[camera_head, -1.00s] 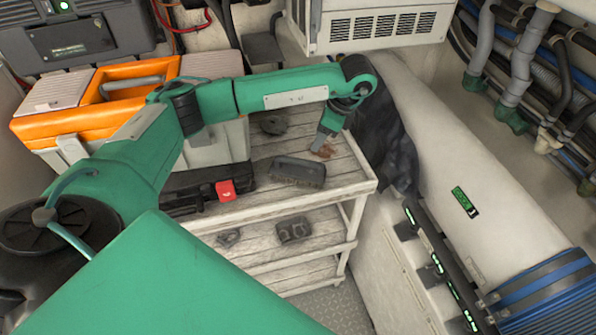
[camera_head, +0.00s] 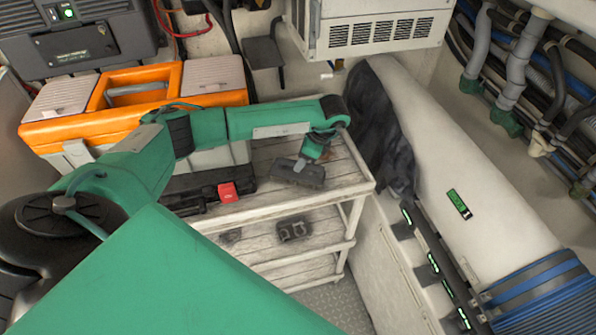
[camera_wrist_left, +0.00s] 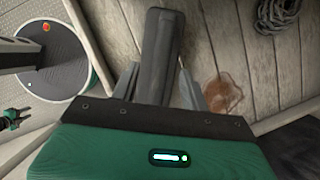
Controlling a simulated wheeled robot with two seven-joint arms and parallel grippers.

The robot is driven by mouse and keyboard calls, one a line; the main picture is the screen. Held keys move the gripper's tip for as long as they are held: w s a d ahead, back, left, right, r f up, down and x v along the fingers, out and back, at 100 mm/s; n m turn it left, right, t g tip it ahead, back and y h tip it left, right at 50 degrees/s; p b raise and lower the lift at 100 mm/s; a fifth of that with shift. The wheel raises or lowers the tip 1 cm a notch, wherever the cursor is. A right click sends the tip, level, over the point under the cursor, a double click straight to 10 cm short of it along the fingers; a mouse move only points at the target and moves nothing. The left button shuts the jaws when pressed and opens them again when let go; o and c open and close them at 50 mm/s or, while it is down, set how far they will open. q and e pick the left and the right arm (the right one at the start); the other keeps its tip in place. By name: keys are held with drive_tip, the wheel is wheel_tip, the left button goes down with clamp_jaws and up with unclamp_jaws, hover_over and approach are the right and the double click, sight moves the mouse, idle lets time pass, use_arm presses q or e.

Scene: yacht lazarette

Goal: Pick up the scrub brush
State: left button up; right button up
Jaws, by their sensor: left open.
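The scrub brush (camera_head: 300,176) is a dark, blocky bar lying on the top shelf of the white wooden rack, near its front. My left gripper (camera_head: 301,164) is over it, fingers pointing down. In the left wrist view the brush (camera_wrist_left: 160,50) runs lengthwise away from the palm. The open fingers of my left gripper (camera_wrist_left: 158,80) stand on either side of its near part. I cannot tell whether they touch it. The palm hides the near end of the brush.
The rack's top shelf (camera_head: 258,208) also holds an orange and grey toolbox (camera_head: 106,101) and a black case with a red latch (camera_head: 227,192). A coiled rope (camera_wrist_left: 277,14) lies beyond the brush. A large white cylinder (camera_head: 455,190) stands right of the rack.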

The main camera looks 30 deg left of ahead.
use_arm(q)
drive_tip(key=shift+p+x, duration=0.7)
drive_tip(key=shift+x, duration=1.05)
clamp_jaws()
drive_tip(key=shift+r, duration=0.1)
